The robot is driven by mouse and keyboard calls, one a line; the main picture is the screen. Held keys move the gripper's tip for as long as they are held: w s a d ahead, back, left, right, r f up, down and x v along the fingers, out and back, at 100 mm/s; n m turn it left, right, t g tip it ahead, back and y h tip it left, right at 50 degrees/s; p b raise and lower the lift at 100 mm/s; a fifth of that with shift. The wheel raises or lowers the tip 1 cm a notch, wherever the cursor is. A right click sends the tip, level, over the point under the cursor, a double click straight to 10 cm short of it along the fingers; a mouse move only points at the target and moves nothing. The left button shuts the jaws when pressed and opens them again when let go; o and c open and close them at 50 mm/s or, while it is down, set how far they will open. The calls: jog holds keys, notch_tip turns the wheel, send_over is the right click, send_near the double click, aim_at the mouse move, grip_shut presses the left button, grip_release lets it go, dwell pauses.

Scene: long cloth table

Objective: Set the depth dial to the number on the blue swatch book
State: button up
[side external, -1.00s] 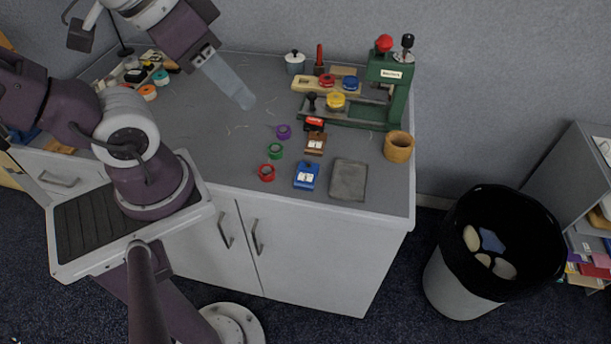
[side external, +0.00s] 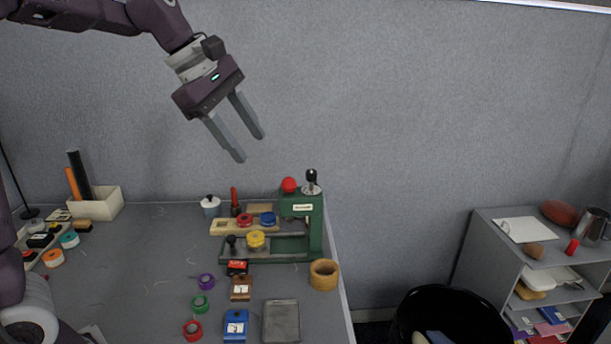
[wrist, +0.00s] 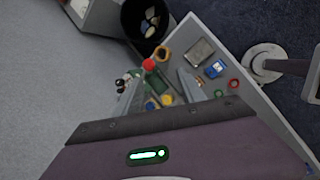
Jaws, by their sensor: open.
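The blue swatch book (side external: 236,326) lies at the table's front with a white label; its mark is too small to read surely. It also shows in the wrist view (wrist: 215,68). A green press (side external: 315,235) stands near the table's right end, with a red knob (side external: 289,185) and a black-topped silver knob (side external: 312,180) on top. I cannot tell which part is the depth dial. My gripper (side external: 250,148) is open and empty, raised in the air above and left of the press's knobs, touching nothing. The red knob (wrist: 148,64) shows between the fingers in the wrist view.
A brown labelled block (side external: 241,288), purple, green and red rings, a grey slab (side external: 281,321) and a wooden cup (side external: 324,275) stand in front of the press. A yellow spool (side external: 256,239) sits on its base. The table's left-centre is mostly clear.

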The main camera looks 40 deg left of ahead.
jog(key=w+a+f+n, duration=0.2)
jog(key=w+a+n, duration=0.2)
jog(key=w+n, duration=0.3)
jog(key=n+y, duration=0.3)
jog(key=n, duration=0.5)
send_near(311, 171)
jog(key=f, duration=0.1)
jog(key=shift+n, duration=0.3)
jog(key=x, duration=0.8)
jog(key=shift+w+d+r, duration=0.1)
jog(key=shift+w+r, duration=0.05)
jog(key=shift+w, duration=0.05)
jog(key=shift+c, duration=0.5)
grip_shut()
